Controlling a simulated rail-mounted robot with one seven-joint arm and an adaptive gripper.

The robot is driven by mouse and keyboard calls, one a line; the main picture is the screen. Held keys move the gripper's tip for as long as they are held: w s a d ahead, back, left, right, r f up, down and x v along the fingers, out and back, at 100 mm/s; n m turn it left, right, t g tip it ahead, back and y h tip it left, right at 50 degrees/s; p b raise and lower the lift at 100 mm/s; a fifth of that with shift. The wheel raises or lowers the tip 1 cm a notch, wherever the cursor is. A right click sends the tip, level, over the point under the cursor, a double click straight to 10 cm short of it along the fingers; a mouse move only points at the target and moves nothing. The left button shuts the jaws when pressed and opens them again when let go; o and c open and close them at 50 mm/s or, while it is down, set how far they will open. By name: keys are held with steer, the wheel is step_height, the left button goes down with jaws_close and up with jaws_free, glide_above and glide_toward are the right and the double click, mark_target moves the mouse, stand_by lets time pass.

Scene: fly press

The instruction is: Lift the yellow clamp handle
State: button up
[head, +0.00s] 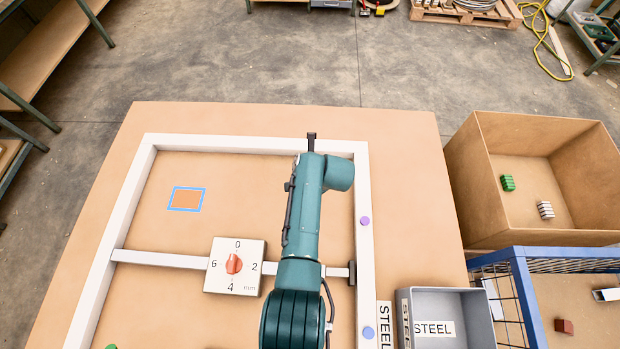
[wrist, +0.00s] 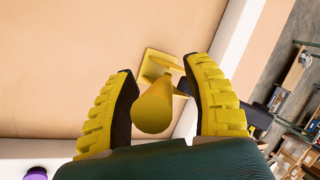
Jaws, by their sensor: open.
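The yellow clamp handle (wrist: 153,108) shows in the wrist view, its rounded end pointing toward the camera. Behind it is a yellow clamp base (wrist: 149,64) by the white frame. My gripper (wrist: 158,68) has its two yellow-ridged fingers apart, one on each side of the handle. A gap shows on the left side; on the right I cannot tell whether finger and handle touch. In the head view my arm hides the clamp and most of the gripper.
A white frame (head: 255,143) lies on the tan table, with a red-knobbed dial box (head: 217,274) on its crossbar. A blue-outlined square (head: 186,188) marks the panel. At right stand a cardboard box (head: 470,190), a grey STEEL bin (head: 450,296) and a blue wire basket (head: 522,290).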

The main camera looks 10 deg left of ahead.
steer(key=v, duration=1.1)
steer(key=shift+d+r, duration=0.15)
steer(key=shift+r, duration=0.05)
steer(key=shift+s, duration=0.15)
